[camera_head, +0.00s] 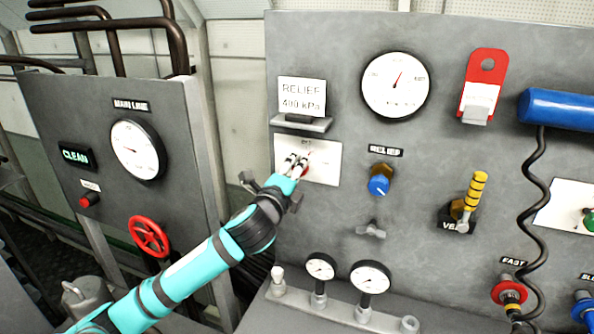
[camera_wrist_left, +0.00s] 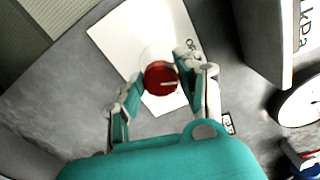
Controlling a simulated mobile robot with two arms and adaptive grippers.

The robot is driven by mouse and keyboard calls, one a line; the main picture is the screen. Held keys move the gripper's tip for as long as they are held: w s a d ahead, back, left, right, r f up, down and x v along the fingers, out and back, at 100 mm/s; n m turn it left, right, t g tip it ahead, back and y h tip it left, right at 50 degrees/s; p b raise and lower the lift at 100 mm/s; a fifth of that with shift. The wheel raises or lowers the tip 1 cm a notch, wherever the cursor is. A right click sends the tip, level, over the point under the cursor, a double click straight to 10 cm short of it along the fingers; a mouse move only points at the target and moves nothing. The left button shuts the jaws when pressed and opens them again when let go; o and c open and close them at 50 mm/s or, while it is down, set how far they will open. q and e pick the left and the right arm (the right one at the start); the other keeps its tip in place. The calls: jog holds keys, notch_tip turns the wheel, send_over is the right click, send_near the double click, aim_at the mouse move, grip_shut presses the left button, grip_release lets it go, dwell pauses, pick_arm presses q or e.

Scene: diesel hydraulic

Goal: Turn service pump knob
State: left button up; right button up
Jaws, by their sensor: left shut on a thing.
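The red round knob (camera_wrist_left: 160,78) with a pale pointer line sits on a white square plate (camera_head: 326,163) below the RELIEF 400 kPa sign. In the head view only a little red of the knob (camera_head: 305,172) shows beside my fingers. My left gripper (camera_head: 297,162) reaches the plate from the lower left. In the left wrist view its two fingers (camera_wrist_left: 165,82) stand on either side of the knob, shut on it. The knob's lettering is too small to read. My right gripper is not in view.
A small shelf (camera_head: 301,124) juts out just above the knob. A red handwheel (camera_head: 149,236) is on the left panel.

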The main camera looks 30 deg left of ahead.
pick_arm(q)
jog(key=n, duration=0.4)
jog(key=shift+f+n, duration=0.1)
jog(key=shift+n, duration=0.2)
dwell(0.5)
jog(key=o, duration=1.1)
jog(key=shift+o, duration=0.2)
jog(key=v, duration=1.2)
